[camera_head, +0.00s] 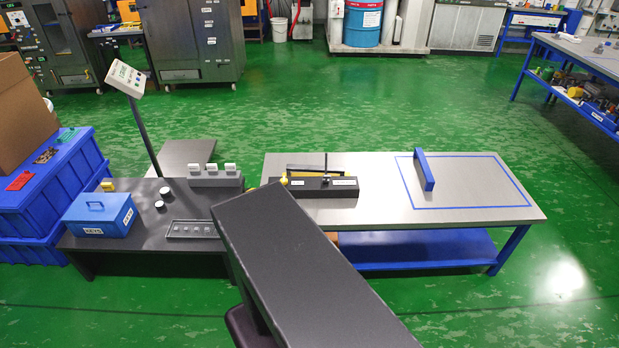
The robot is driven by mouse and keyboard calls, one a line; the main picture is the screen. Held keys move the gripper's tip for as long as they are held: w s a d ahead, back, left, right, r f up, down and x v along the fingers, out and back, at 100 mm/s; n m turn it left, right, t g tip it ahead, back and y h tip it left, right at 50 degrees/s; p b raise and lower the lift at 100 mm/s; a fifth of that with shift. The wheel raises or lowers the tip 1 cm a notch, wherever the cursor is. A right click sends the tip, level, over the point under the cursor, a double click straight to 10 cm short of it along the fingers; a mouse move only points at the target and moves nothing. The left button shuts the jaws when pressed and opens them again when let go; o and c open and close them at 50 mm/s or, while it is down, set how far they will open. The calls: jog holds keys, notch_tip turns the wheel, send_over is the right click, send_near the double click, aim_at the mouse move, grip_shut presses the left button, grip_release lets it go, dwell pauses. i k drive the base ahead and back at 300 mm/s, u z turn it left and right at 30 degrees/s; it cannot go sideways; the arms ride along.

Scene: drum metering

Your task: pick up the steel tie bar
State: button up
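I cannot clearly pick out a steel tie bar. A long narrow frame or tray with a light rim (318,168) lies at the back of the grey-topped table (375,210); whether a bar lies in it is too small to tell. In front of it is a low black block (322,188) with white labels, a thin upright dark rod and a yellow part at its left end. My gripper does not show. My dark arm link fills the lower middle and hides the near left part of the table.
A blue upright plate (424,171) stands inside a blue taped outline on the table's right. Blue crates (40,215) stand far left.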

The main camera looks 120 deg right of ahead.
aim_at(339, 170)
jog(key=z, duration=0.25)
jog(key=i, duration=0.35)
jog(key=z, duration=1.45)
jog(key=k, duration=0.2)
jog(key=z, duration=2.4)
